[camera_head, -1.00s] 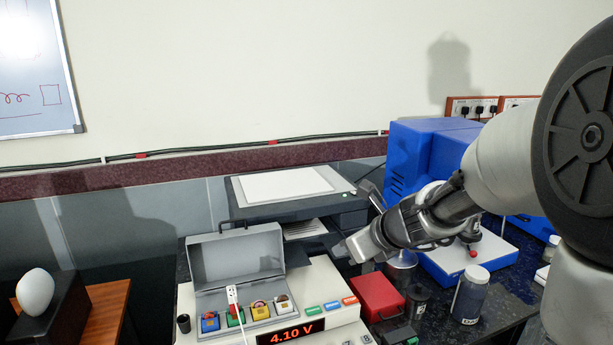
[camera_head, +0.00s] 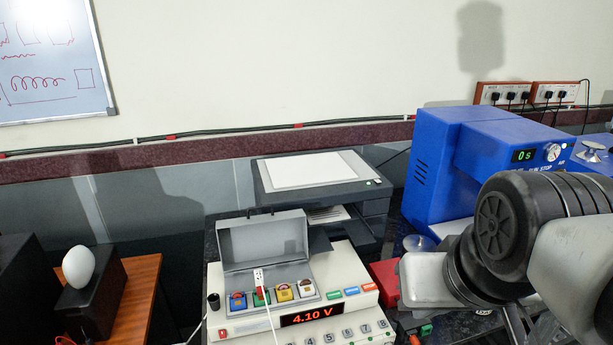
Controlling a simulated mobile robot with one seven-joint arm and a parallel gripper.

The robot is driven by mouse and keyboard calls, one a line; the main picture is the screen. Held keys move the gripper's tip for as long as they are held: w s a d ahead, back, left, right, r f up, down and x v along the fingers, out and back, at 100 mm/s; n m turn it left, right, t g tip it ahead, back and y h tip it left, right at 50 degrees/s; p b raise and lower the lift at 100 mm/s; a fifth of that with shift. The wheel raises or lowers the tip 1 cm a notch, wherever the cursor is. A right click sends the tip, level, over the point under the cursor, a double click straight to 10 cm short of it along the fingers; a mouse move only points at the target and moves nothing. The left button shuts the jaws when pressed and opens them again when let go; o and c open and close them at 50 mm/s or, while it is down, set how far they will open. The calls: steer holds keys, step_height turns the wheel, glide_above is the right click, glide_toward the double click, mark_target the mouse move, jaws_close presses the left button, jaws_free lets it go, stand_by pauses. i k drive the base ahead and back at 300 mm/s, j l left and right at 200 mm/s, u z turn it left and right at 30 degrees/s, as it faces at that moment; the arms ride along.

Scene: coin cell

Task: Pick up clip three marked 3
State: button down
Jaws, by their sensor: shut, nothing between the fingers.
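My gripper (camera_head: 415,285) is at the right of the tester, beyond the white clip and apart from all the clips. It is shut and empty. Its fingertips are hard to make out, and my arm covers much of the right side.
The tester (camera_head: 345,310) has a 4.10 V display and coloured buttons. The box's raised lid (camera_head: 262,242) stands behind the clips. A white cable plugs in at the green clip. A red box (camera_head: 385,280) lies near my gripper. A printer (camera_head: 320,190) and a blue machine (camera_head: 450,165) stand behind.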

mark_target(259, 292)
steer(key=j+u, duration=0.45)
steer(key=u, duration=0.25)
steer(key=l+u, duration=0.15)
steer(key=l, duration=0.15)
steer(key=k+l+u, duration=0.2)
steer(key=i+l, duration=0.1)
